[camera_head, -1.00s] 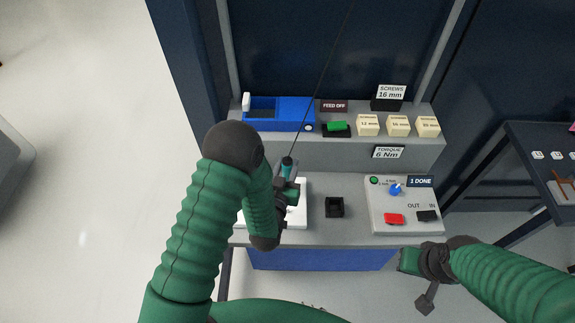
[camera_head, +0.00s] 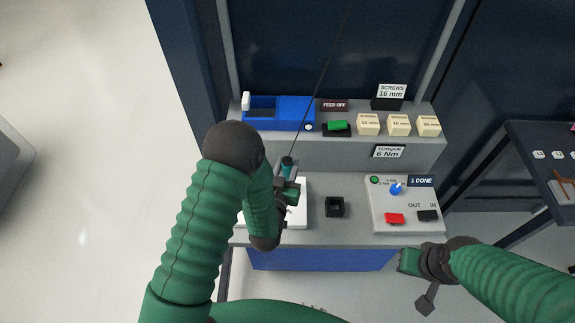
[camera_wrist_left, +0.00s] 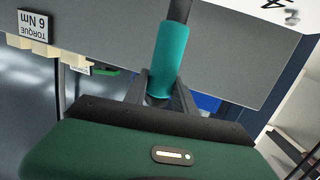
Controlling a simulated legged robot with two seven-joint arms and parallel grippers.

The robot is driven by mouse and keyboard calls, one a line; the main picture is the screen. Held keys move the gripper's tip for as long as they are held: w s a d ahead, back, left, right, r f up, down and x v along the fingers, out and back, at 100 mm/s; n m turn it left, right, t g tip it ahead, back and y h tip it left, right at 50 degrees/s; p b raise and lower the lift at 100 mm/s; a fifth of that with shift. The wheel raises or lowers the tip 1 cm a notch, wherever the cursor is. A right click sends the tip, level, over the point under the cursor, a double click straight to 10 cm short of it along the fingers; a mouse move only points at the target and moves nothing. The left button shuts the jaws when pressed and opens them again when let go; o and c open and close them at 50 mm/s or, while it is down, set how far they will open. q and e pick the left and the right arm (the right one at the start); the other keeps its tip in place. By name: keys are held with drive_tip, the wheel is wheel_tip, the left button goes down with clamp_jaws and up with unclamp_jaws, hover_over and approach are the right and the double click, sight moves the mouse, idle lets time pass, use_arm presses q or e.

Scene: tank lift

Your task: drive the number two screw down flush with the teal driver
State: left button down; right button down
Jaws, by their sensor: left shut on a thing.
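The teal driver (camera_head: 287,164) hangs from a thin cable over the left part of the workbench. My left gripper (camera_head: 287,190) is shut on it; in the left wrist view the teal barrel (camera_wrist_left: 168,55) stands between the two dark fingers (camera_wrist_left: 160,92). Under it is a white plate (camera_head: 299,216), mostly covered by my left arm. The number two screw cannot be made out; the driver's tip is hidden too. My right gripper (camera_head: 413,262) is at the bench's front edge, away from the driver; its finger state is unclear.
A grey control panel (camera_head: 378,219) with a red switch, blue knob and "1 DONE" sign sits at right. A black square holder (camera_head: 335,207) stands mid-bench.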

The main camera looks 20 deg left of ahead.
use_arm(q)
drive_tip(key=shift+s+f+b, duration=0.1)
drive_tip(key=shift+f+b, duration=0.1)
drive_tip(key=shift+b, duration=0.25)
idle(0.9)
drive_tip(key=shift+r+p, duration=0.75)
drive_tip(key=shift+r, duration=0.15)
drive_tip(key=shift+r+p, duration=1.5)
drive_tip(key=shift+r, duration=0.7)
